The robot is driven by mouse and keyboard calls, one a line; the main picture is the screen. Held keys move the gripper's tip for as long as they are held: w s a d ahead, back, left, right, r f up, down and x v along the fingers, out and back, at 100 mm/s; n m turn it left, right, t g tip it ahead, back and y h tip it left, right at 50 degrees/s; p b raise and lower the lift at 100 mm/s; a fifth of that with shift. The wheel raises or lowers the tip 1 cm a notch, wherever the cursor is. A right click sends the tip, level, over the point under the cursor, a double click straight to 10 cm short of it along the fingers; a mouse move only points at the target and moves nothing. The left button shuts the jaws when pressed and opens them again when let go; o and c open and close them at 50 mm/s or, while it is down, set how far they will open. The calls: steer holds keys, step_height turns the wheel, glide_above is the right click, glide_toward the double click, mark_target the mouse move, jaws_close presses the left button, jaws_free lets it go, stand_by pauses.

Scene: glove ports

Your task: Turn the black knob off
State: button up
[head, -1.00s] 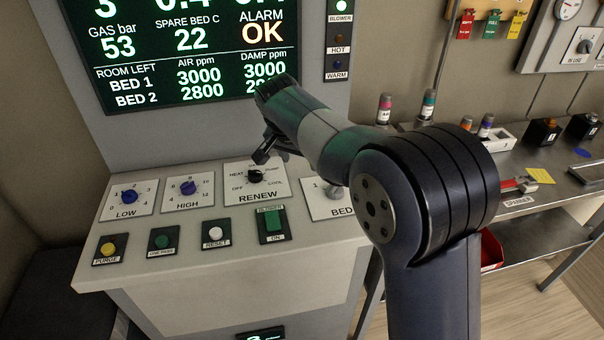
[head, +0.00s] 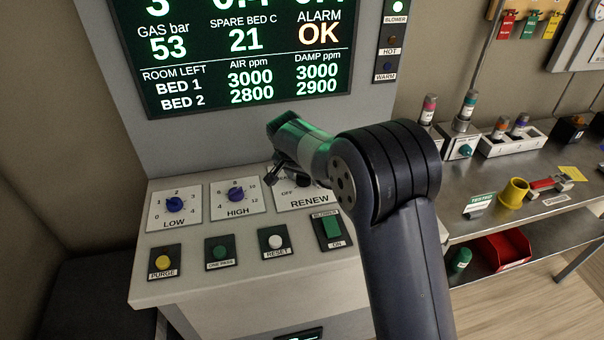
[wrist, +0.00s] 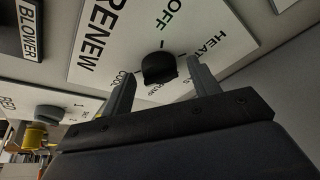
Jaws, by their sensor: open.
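The black knob (wrist: 158,68) sits on the white RENEW plate (wrist: 120,45), which has OFF, HEAT and COOL among its marks. The wrist view shows the knob between and just beyond the two fingertips. My gripper (wrist: 163,82) is open, with a finger on each side of the knob and a visible gap to each. I cannot tell clearly where the knob's pointer is set. In the head view my gripper (head: 276,174) is over the left part of the RENEW plate (head: 312,201) and largely hides the knob.
The LOW knob (head: 175,204) and HIGH knob (head: 236,194) are to the left. Below are the PURGE button (head: 163,262), RESET button (head: 275,242) and green BLOWER switch (head: 331,228). The display (head: 235,60) rises behind. A cluttered metal bench stands at right.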

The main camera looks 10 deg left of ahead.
steer(key=shift+c, duration=0.4)
steer(key=c, duration=0.9)
